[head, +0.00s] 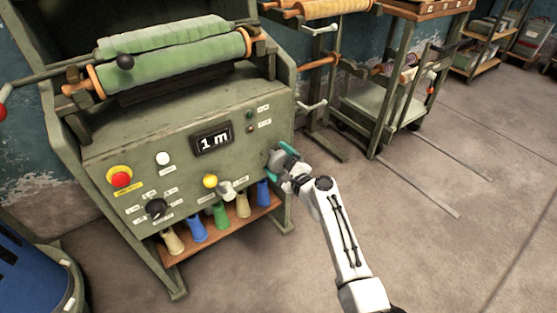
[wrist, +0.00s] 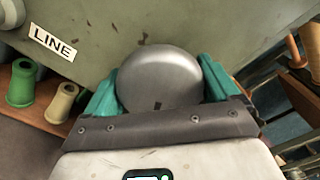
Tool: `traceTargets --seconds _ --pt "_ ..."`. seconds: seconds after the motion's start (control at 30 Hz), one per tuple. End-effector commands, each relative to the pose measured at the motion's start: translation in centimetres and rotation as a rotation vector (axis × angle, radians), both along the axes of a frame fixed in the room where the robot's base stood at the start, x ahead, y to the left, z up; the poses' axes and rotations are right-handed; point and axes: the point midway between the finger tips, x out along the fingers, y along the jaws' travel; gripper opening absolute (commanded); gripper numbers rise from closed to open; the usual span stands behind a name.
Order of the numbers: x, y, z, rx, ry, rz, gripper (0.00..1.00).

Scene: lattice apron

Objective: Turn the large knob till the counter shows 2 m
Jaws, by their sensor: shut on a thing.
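The counter (head: 212,140) on the green machine's front panel reads 1 m in the head view. The large knob (wrist: 160,78) is a round grey metal knob, seen close in the wrist view. My gripper (wrist: 160,92) is at the right side of the panel, with teal fingers on either side of the knob, shut on it. In the head view my gripper (head: 284,162) covers most of the knob. A label reading LINE (wrist: 52,42) is left of the knob in the wrist view.
A red button (head: 121,179), a white button (head: 162,158), a yellow button (head: 210,181), a black knob (head: 155,208) and a small pale knob (head: 227,190) are on the panel. Several thread cones (head: 220,215) stand on the shelf below. The floor at right is mostly open.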

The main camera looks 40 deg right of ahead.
Motion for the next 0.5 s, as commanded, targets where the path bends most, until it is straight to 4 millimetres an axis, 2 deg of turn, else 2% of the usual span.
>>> traceTargets --seconds 0.23,0.27,0.37,0.5 --pt "-0.11 -0.04 -0.26 0.000 0.004 -0.001 0.58" --pt "-0.11 -0.04 -0.26 0.000 0.004 -0.001 0.91" --pt "-0.09 -0.04 -0.22 0.000 0.003 -0.001 1.00" --pt "-0.06 -0.03 -0.14 -0.001 0.002 -0.001 1.00"
